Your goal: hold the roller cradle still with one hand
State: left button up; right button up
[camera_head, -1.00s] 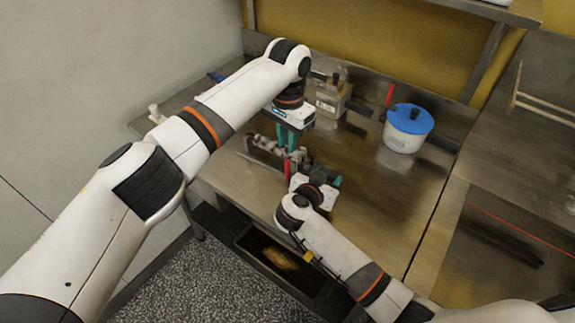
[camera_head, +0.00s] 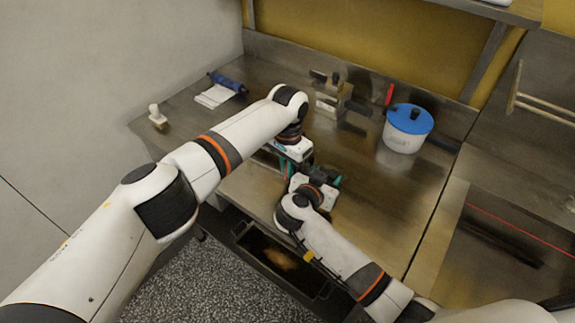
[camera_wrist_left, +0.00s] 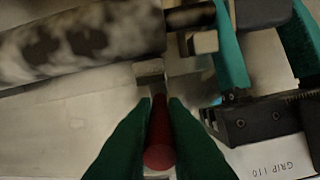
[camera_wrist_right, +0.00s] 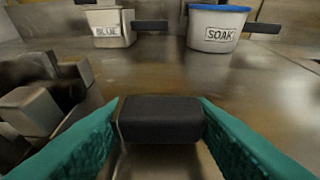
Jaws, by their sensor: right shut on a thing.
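In the left wrist view a mottled dark and pale roller (camera_wrist_left: 75,45) lies across the upper left, beside small metal blocks of the roller cradle (camera_wrist_left: 150,74). My left gripper (camera_head: 284,168) is low over the cradle. Its green fingers stand on either side of a red handle (camera_wrist_left: 160,140); I cannot tell whether they press on it. My right gripper (camera_head: 317,178) is shut on a dark block (camera_wrist_right: 160,118), apparently the cradle's grip. Metal cradle parts (camera_wrist_right: 35,112) show left of it in the right wrist view. In the head view my arms hide most of the cradle.
A white pot with a blue lid (camera_head: 408,128), labelled SOAK, stands at the back right. A box labelled BLUE (camera_wrist_right: 110,28) stands at the back. A blue roll on a white cloth (camera_head: 220,90) and a white object (camera_head: 157,117) are at left.

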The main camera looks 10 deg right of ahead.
pick_arm(q)
grip_shut()
jog(key=w+a, duration=0.3)
jog(key=shift+o, duration=2)
grip_release()
jog(key=shift+r, duration=0.15)
notch_tip(320, 180, up, 12)
jog(key=shift+o, duration=0.6)
